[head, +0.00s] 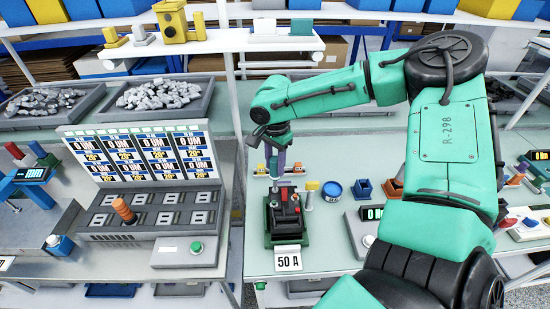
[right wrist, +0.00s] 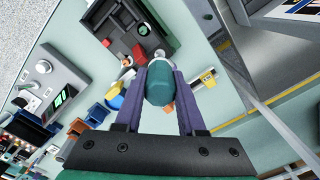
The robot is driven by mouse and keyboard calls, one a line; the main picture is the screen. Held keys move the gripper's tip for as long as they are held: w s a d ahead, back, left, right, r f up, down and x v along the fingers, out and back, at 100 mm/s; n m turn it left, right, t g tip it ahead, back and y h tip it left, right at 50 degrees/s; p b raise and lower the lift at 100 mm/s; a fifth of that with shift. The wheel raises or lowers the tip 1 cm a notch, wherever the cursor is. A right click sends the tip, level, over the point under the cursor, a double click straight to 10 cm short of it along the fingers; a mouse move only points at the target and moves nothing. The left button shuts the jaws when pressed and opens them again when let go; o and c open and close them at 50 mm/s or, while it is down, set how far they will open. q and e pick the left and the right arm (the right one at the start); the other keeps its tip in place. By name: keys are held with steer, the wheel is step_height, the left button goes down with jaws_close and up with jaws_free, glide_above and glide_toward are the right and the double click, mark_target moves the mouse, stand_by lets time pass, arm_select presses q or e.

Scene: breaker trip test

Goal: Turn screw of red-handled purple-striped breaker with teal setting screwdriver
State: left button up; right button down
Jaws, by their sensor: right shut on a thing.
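My right gripper (head: 277,172) points down over the breaker (head: 286,212), which sits in a dark green holder (head: 268,238) behind a "50 A" card (head: 288,260). Red parts show on the breaker's top; I cannot make out a purple stripe. In the right wrist view, the purple fingers (right wrist: 160,78) are shut on the teal handle of the screwdriver (right wrist: 160,88), one on each side. The dark breaker (right wrist: 138,40) with a red part lies just beyond the handle. The screwdriver's tip is hidden, so I cannot tell whether it touches the screw. My left gripper is out of view.
A display panel (head: 140,155) and a slotted console with an orange peg (head: 123,210) stand left. A shelf (head: 270,43) crosses behind.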

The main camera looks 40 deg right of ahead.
steer(key=shift+f+b, duration=0.35)
steer(key=shift+f, duration=0.2)
stand_by(0.6)
steer(key=shift+m+b, duration=0.35)
steer(key=shift+m, duration=2.65)
steer(key=shift+m+b, duration=0.3)
steer(key=shift+m, duration=1.7)
steer(key=shift+m, duration=1)
